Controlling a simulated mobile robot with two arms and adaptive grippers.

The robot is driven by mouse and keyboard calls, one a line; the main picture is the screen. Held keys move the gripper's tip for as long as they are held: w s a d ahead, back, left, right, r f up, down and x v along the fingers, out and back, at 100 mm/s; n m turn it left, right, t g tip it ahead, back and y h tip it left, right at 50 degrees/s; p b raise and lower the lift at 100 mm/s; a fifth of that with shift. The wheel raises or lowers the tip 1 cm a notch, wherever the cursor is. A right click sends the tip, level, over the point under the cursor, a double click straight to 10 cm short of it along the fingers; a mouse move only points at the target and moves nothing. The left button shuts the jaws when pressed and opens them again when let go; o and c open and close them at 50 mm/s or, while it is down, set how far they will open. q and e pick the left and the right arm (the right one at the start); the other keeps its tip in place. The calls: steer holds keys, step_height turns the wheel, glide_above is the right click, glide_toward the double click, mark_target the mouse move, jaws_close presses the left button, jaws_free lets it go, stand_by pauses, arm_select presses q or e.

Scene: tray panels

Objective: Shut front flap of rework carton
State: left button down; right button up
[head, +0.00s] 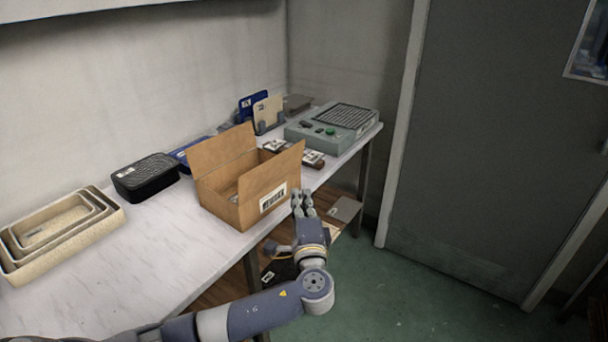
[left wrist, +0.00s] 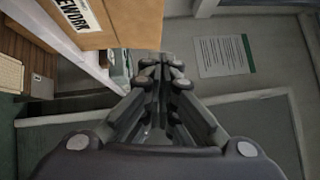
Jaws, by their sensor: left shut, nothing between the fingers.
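The open cardboard rework carton (head: 220,202) stands on the bench near its front edge. Its front flap (head: 268,178) stands up above the labelled front face, and another flap (head: 222,150) stands up at the back. The inside is mostly hidden. My left gripper (head: 302,200) is shut and empty, just right of the carton's labelled face, near the bench edge. In the left wrist view the carton (left wrist: 128,25) with its REWORK label shows at upper left, and the closed fingertips (left wrist: 161,72) are below and right of it, seemingly apart from it. My right gripper is out of view.
On the bench (head: 170,240) are nested trays (head: 115,215) at left, a black bin (head: 145,178), and a grey device (head: 335,128) at the back right. Small dark items (head: 313,158) lie behind the carton. A lower shelf holds flat items. Green floor is free at right.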

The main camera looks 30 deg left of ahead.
arm_select(q)
steer(key=b, duration=0.2)
glide_toward(284, 153)
steer(key=w+d, duration=0.2)
steer(key=a, duration=0.3)
steer(key=w+a, duration=0.1)
steer(key=shift+a+r, duration=0.3)
steer(key=shift+a, duration=0.05)
steer(key=shift+w, duration=0.15)
